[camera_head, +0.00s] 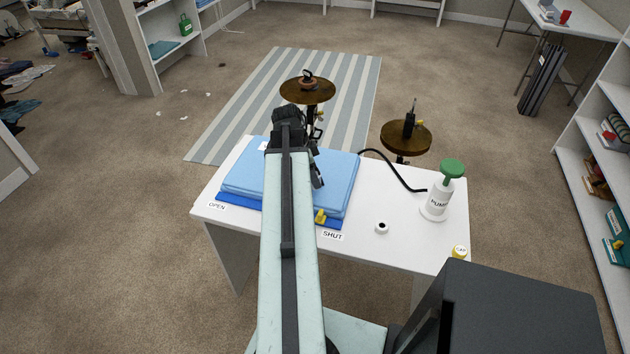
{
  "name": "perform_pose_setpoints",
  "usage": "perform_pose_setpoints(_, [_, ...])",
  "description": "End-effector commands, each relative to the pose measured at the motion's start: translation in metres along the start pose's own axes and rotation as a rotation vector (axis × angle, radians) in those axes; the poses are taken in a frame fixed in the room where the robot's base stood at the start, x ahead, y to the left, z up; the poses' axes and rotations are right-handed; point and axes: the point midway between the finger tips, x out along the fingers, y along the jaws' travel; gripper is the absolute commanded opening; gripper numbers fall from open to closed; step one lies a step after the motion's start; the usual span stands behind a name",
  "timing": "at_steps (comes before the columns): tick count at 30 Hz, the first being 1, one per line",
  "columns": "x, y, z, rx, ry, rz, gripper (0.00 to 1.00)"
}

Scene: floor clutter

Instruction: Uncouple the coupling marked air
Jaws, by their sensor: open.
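A blue folded pad (340,180) lies on a white table, partly behind my arm. A black hose (392,168) runs from near the pad's right back corner to a white pump (437,204) with a green knob. I see no coupling marked air that I can make out; any at the hose's left end is too small to tell or hidden. A yellow lever (320,216) sits at the pad's front edge, near the SHUT label (330,236). The OPEN label (217,206) is at the left. My gripper (317,178) is open over the pad, partly behind my arm.
A white ring (381,228) and a yellow cap (459,251) stand on the table (405,250). Behind it are two brown round stands (307,91) and (406,137) bearing dark objects. A striped rug (240,110) lies behind. Shelves (592,190) line the right.

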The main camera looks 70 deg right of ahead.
Motion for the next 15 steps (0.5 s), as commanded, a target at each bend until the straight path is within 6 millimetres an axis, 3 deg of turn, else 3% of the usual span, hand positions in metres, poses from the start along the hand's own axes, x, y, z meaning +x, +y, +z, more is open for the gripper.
perform_pose_setpoints(2, [-0.0007,0.0001,-0.0003,0.0,0.0,0.0,0.56])
perform_pose_setpoints(8, [-0.0006,0.0001,-0.0005,0.001,0.0,0.0,0.01])
perform_pose_setpoints(15, [-0.0017,0.0001,-0.0011,0.001,0.0,0.0,0.0])
